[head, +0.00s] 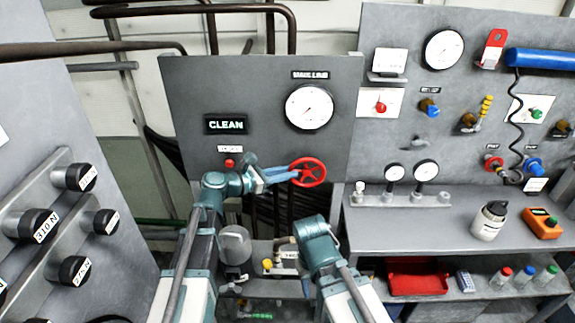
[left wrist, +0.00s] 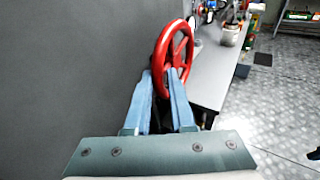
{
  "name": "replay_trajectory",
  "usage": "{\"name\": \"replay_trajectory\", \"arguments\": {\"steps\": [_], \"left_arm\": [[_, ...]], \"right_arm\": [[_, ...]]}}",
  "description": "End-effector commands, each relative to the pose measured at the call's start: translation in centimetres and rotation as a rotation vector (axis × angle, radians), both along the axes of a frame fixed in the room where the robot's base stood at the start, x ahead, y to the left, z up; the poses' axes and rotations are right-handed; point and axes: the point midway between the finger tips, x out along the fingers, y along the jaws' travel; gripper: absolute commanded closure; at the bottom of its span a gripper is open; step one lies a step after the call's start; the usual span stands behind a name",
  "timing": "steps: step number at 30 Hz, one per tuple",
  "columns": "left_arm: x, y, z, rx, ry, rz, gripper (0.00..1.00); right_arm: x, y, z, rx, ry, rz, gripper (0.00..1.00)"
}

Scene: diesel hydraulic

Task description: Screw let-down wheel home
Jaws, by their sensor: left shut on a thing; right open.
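The red let-down wheel (head: 308,172) stands in front of the grey panel, below the large dial. My left gripper (head: 290,174) reaches it from the left, its blue fingers shut on the rim's near side. In the left wrist view, the red wheel (left wrist: 174,57) stands upright between and beyond the fingertips (left wrist: 163,78), with its spokes showing. My right gripper (head: 292,246) is lower, in front of the shelf opening, open and away from the wheel. Its fingers are hard to make out.
A dial (head: 309,107) and a CLEAN sign (head: 226,124) are above the wheel. A bench (head: 440,222) at right carries small gauges, a white bottle (head: 489,221) and an orange device (head: 543,223). A red tray (head: 417,278) is below. Black knobs (head: 40,225) project at left.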

Motion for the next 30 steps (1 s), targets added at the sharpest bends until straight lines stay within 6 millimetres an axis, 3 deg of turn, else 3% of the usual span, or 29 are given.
{"name": "replay_trajectory", "arguments": {"steps": [6, 7, 11, 22, 30], "left_arm": [[0.0, 0.0, 0.1, 0.009, 0.0, -0.001, 1.0], [0.0, 0.0, 0.1, 0.009, 0.0, 0.0, 0.72], [0.0, 0.0, 0.2, 0.008, -0.001, -0.001, 0.49], [-0.3, 0.4, 0.4, 0.005, -0.001, 0.002, 0.49], [-3.1, 4.4, 1.8, 0.006, -0.001, 0.006, 0.49]], "right_arm": [[0.0, 0.0, 0.3, 0.0, 0.0, 0.0, 0.5], [0.0, 0.0, 0.3, 0.0, 0.0, 0.0, 0.5], [0.0, 0.0, 0.3, 0.0, 0.0, 0.0, 0.5], [0.0, 0.0, 0.5, 0.0, 0.0, 0.0, 0.5], [0.0, 0.0, 1.9, 0.0, 0.0, 0.0, 0.5]]}}
